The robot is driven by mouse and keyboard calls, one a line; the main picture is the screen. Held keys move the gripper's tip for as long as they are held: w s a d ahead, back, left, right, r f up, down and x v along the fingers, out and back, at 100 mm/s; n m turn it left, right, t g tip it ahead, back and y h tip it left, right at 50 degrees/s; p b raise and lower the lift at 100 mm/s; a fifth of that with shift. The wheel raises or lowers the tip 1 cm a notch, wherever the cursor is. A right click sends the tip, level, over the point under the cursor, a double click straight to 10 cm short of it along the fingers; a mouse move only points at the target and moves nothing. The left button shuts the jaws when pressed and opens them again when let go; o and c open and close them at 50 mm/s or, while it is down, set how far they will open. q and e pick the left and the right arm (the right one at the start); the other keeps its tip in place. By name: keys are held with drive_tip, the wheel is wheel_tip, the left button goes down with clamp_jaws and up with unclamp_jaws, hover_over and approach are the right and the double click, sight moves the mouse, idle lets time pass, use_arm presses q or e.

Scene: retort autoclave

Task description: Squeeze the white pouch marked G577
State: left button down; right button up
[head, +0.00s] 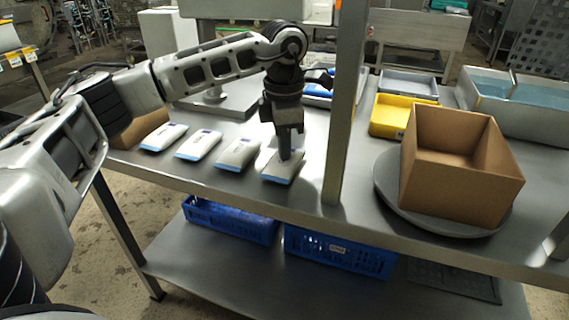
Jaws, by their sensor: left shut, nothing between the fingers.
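Several white pouches with blue ends lie in a row along the front of the steel table: one at the far left (164,137), one beside it (199,145), a third (238,154) and the rightmost (283,168). Their markings are too small to read, so I cannot tell which is G577. My left gripper (286,155) points straight down, shut and empty, with its tips at the top of the rightmost pouch. I cannot tell whether they touch it or hover just above. The fingers hide part of that pouch. My right gripper is not in view.
A steel post (345,110) stands just right of my left gripper. Beyond it are an open cardboard box (465,180) on a round turntable (388,181), a yellow bin (388,128) and a grey tray (408,91). Blue crates (338,253) sit on the lower shelf.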

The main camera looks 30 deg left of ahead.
use_arm(q)
drive_tip(key=shift+s+f, duration=0.15)
drive_tip(key=shift+f, duration=0.25)
drive_tip(key=shift+r, duration=0.3)
drive_tip(key=shift+r+p, duration=0.7)
drive_tip(key=shift+p, duration=0.15)
wheel_tip(320, 180, up, 2)
drive_tip(key=shift+r+p, duration=0.15)
drive_tip(key=shift+p, duration=0.65)
drive_tip(key=r+p, duration=0.2)
drive_tip(key=r, duration=0.1)
drive_tip(key=shift+w+r+p, duration=0.2)
drive_tip(key=shift+r+p, duration=0.05)
drive_tip(key=shift+p, duration=0.1)
drive_tip(key=shift+r, duration=0.35)
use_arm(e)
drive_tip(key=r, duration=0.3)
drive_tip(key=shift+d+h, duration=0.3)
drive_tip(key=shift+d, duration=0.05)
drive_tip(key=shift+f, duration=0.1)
use_arm(q)
drive_tip(key=shift+s+f, duration=0.1)
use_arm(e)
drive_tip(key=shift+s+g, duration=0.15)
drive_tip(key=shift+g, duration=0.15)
